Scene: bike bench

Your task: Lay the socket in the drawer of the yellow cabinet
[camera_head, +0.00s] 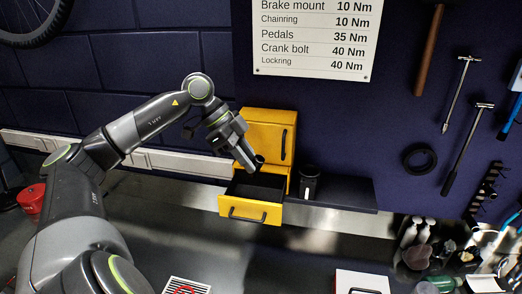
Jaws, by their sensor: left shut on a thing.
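The yellow cabinet (264,116) stands against the dark wall in the middle of the view. Its lower drawer (241,208) is pulled out, and the dark inside shows. My left gripper (250,161) is above the back part of the open drawer and points down. It is shut on a small dark thing, seemingly the socket (260,159), which shows only in part beside the fingers. I cannot tell whether the socket touches the drawer. My right gripper is not in view.
A black cup (309,183) stands right beside the cabinet on a dark shelf (345,193). Tools hang on the wall at right, among them a hammer (428,50). Bottles and clutter fill the lower right. The bench in front of the drawer is largely clear.

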